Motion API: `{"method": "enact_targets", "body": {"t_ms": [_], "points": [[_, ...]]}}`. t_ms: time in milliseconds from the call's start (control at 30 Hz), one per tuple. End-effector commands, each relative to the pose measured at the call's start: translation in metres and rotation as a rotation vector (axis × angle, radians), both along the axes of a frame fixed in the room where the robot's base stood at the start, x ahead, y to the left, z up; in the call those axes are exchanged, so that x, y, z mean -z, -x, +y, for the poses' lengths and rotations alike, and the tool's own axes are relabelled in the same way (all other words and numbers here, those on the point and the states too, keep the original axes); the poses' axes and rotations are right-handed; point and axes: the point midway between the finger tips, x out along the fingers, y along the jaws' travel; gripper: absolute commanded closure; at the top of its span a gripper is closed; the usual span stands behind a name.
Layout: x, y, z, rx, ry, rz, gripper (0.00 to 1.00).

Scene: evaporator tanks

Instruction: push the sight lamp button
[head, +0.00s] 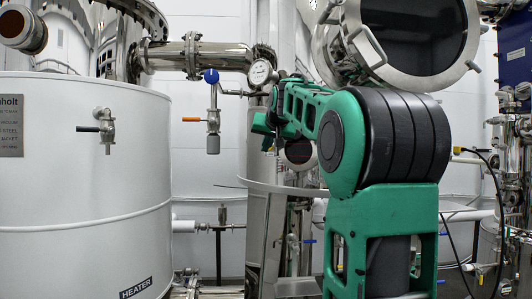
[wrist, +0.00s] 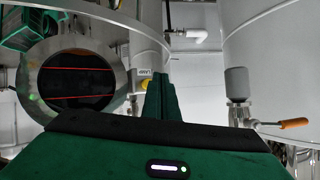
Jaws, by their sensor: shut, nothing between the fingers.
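In the wrist view my gripper (wrist: 162,80) shows as two green fingers pressed together, shut and empty, pointing away from the camera. Just left of the fingertips is a small white label (wrist: 145,72), seemingly reading LAMP, with a yellow part (wrist: 146,85) below it, likely the sight lamp button housing. The fingers partly cover this spot. I cannot tell whether they touch it. The round sight glass (wrist: 80,78) with red lines across it is to the left. In the head view the sight glass (head: 299,152) shows beyond my arm; the button and fingertips cannot be made out there.
A white heater tank (head: 85,190) fills the left of the head view. A sample valve with an orange handle (wrist: 292,123) and grey bottle (wrist: 237,84) is right of my gripper. A pressure gauge (head: 260,72) and steel pipe (head: 190,56) are above.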

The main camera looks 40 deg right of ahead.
Motion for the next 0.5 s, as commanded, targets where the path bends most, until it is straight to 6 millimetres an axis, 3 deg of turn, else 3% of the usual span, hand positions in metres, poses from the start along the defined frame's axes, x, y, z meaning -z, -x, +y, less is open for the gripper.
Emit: {"method": "enact_targets", "body": {"t_ms": [500], "points": [[0.0,0.014,0.039,-0.002,0.0,0.0,1.0]]}}
